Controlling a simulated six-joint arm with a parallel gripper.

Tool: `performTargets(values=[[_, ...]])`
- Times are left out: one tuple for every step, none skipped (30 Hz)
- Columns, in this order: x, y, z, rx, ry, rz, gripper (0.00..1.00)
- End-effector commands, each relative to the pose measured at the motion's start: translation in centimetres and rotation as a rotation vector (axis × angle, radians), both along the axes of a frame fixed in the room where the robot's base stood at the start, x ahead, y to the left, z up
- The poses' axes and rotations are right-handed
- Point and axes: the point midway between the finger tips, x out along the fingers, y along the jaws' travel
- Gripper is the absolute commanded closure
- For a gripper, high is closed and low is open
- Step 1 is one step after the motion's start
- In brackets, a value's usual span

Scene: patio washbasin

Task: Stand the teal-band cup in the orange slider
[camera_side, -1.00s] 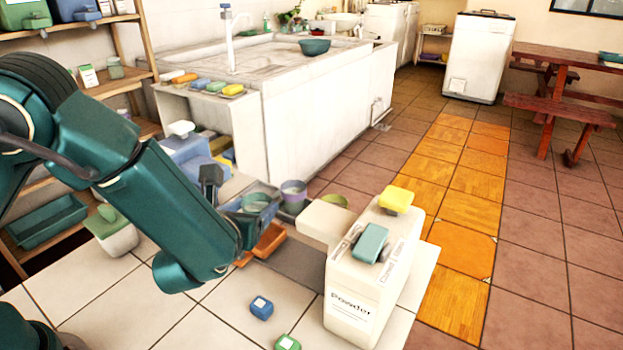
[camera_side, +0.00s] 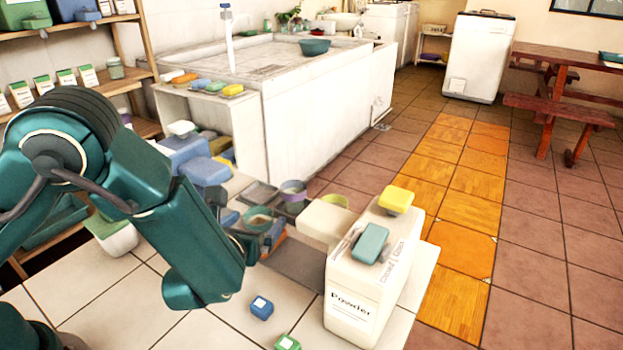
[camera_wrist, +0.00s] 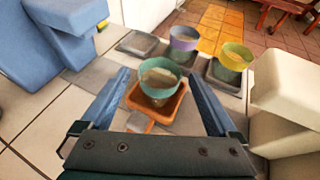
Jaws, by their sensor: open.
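The teal-band cup (camera_wrist: 160,72) looks upright inside the orange slider (camera_wrist: 174,109) in the wrist view. In the side view the cup (camera_side: 257,219) shows beyond my gripper, with only a bit of the orange slider in sight. My gripper (camera_wrist: 158,77) is open, one blue finger on each side of the slider, with gaps between the fingers and the cup. The near part of the slider is partly hidden behind my gripper's body.
A purple-band cup (camera_wrist: 184,40) and a yellow-green-band cup (camera_wrist: 236,56) stand behind in grey trays. An empty grey tray (camera_wrist: 138,44) lies at the back left. A white powder container (camera_side: 352,300) stands close on the right, blue containers (camera_wrist: 58,30) on the left.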

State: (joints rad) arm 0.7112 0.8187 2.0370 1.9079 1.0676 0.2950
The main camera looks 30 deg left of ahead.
Motion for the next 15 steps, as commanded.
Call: performTargets(values=[[0.0, 0.0, 0.0, 0.000, 0.000, 0.000, 0.05], [0.0, 0.0, 0.0, 0.000, 0.000, 0.000, 0.05], [0.0, 0.0, 0.1, -0.001, 0.000, 0.000, 0.05], [0.0, 0.0, 0.2, -0.001, 0.000, 0.000, 0.05], [0.0, 0.0, 0.3, -0.002, -0.002, 0.000, 0.05], [-0.2, -0.2, 0.5, -0.002, -0.002, -0.002, 0.05], [-0.6, -0.4, 0.6, -0.002, -0.001, -0.003, 0.05], [-1.0, -0.6, 0.8, -0.002, -0.001, -0.005, 0.05], [-1.5, -0.8, 1.1, -0.002, -0.002, -0.006, 0.05], [-2.0, -1.0, 1.3, -0.001, -0.001, -0.006, 0.05], [-2.4, -1.2, 1.5, -0.001, -0.002, -0.007, 0.05], [-3.0, -1.5, 1.7, -0.002, -0.002, -0.007, 0.05], [-3.4, -1.6, 1.9, -0.001, -0.002, -0.007, 0.05], [-3.8, -1.8, 2.1, -0.002, -0.002, -0.006, 0.05], [-4.4, -2.0, 2.3, -0.001, -0.002, -0.007, 0.05]])
